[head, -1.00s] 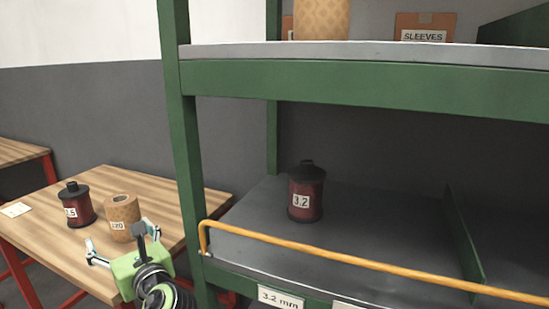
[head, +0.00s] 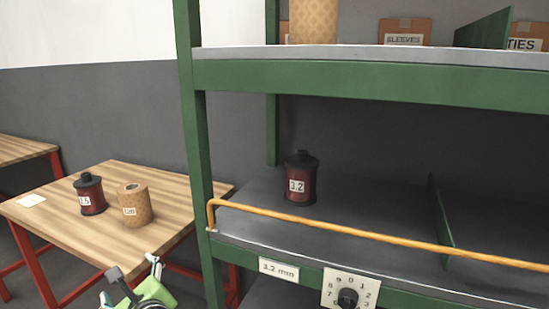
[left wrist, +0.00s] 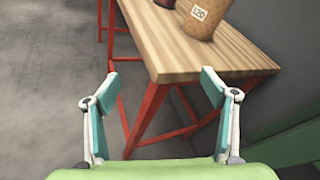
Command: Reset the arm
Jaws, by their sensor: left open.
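My left gripper (head: 130,282) shows at the bottom left of the head view, low in front of the wooden table. In the left wrist view the left gripper (left wrist: 160,100) is open and empty, its two fingers wide apart, with the floor and the table's red legs beyond them. My right gripper is in neither view.
A dark red coil marked 3.2 (head: 301,180) stands on the green rack's lower shelf (head: 380,215) behind an orange rail (head: 330,226). A dark red coil (head: 89,195) and a tan roll marked 120 (head: 134,207) stand on the wooden table (head: 60,235).

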